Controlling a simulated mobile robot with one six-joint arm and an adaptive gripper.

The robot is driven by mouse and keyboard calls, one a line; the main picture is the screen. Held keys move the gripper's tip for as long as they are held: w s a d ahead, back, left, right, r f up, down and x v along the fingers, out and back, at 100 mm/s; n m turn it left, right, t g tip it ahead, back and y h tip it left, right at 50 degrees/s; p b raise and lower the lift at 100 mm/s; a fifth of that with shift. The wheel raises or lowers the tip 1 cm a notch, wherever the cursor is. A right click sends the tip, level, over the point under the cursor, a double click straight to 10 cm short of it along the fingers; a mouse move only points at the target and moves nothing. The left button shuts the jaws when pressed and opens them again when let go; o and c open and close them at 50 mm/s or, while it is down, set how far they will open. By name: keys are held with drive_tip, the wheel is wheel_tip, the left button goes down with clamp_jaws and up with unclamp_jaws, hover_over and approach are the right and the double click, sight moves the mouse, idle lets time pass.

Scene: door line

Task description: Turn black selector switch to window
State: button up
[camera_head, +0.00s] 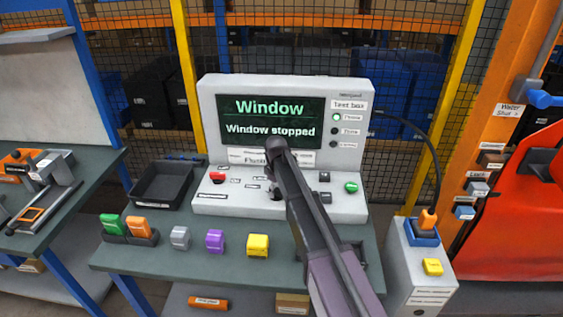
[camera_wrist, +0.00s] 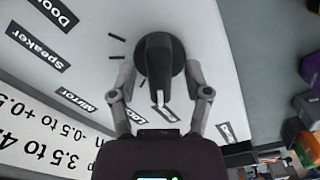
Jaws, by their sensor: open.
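The black selector switch (camera_wrist: 158,62) is a round knob with a raised bar handle. In the wrist view a white mark on the handle points toward the bottom of the picture, toward my gripper body. My gripper (camera_wrist: 160,78) is open, with one finger on each side of the handle. I cannot tell whether the fingers touch it. In the head view my arm covers most of the switch on the grey console (camera_head: 220,201). The console screen (camera_head: 270,122) reads "Window" and "Window stopped". Labels reading "Door" (camera_wrist: 54,12) and "Speaker" (camera_wrist: 42,48) lie around the knob.
A red button (camera_head: 217,177) and a green button (camera_head: 351,187) sit on the console. Grey, purple and yellow blocks (camera_head: 257,244) stand in front of it. A black tray (camera_head: 162,185) is at the left, and a box with an orange switch (camera_head: 428,219) at the right.

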drive_tip(key=s+d+m, duration=0.1)
drive_tip(key=s+d, duration=0.3)
drive_tip(key=s+d+m, duration=0.2)
drive_tip(key=s+d, duration=0.1)
drive_tip(key=d, duration=0.1)
drive_tip(key=s+d+m, duration=0.2)
drive_tip(key=s+d, duration=0.2)
drive_tip(key=d, duration=0.1)
drive_tip(key=shift+s, duration=0.35)
drive_tip(key=s+d+m, duration=0.2)
drive_tip(key=s+d, duration=0.1)
drive_tip(key=s, duration=0.1)
drive_tip(key=s+d+m, duration=0.2)
drive_tip(key=s+d, duration=0.2)
drive_tip(key=s, duration=0.1)
drive_tip(key=s+d+m, duration=0.2)
drive_tip(key=s+d, duration=0.1)
drive_tip(key=s, duration=0.2)
drive_tip(key=shift+d+m, duration=0.2)
drive_tip(key=shift+m, duration=0.2)
